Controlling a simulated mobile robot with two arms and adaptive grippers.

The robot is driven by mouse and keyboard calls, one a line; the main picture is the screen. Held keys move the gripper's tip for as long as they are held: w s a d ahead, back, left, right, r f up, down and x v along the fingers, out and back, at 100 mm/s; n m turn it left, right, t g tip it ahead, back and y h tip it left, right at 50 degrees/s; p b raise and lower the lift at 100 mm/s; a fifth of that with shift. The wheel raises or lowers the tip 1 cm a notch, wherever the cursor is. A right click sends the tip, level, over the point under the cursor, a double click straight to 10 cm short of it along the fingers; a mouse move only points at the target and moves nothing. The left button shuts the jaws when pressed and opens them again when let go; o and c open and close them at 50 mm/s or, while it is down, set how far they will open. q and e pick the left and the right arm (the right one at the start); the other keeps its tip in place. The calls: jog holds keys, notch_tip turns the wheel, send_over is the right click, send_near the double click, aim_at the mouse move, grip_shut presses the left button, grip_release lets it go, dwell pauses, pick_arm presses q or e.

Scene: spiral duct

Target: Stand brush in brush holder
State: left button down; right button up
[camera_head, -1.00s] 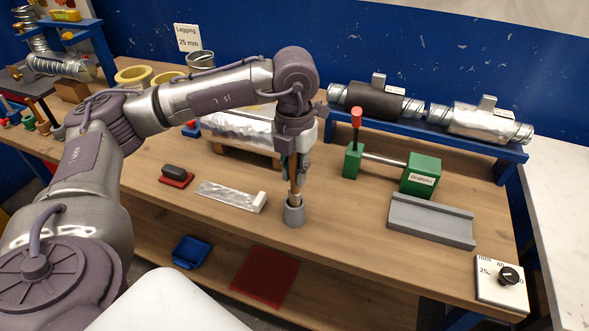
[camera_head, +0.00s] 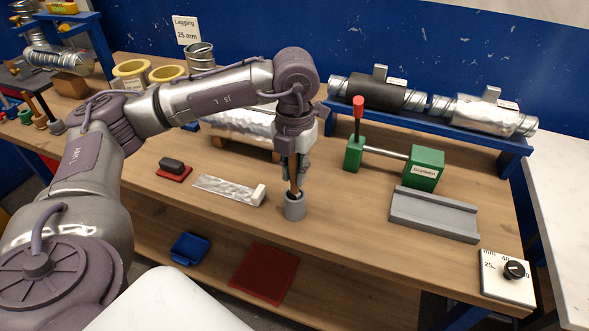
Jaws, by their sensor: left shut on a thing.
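The brush, with a brown handle (camera_head: 294,184), is upright in my left gripper (camera_head: 294,172). The left gripper is shut on the handle. The brush holder (camera_head: 294,208) is a small grey cup standing on the workbench directly below the gripper. The lower end of the brush is at the cup's mouth and looks to be inside it; the cup wall hides the tip. The fingers are a little above the rim. My right gripper is not in view.
A foil strip (camera_head: 228,190) and a red-based block (camera_head: 174,168) lie left of the holder. A foil-wrapped piece on a wooden stand (camera_head: 245,150) is behind. A green clamp (camera_head: 425,169) and grey channel (camera_head: 434,214) stand right. The workbench front is clear.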

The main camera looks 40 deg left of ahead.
pick_arm(q)
jog(key=shift+f+b, duration=0.45)
jog(key=shift+f, duration=0.15)
jog(key=c, duration=1)
grip_release()
jog(key=shift+r, duration=0.1)
notch_tip(320, 180, up, 12)
jog(key=shift+f, duration=0.1)
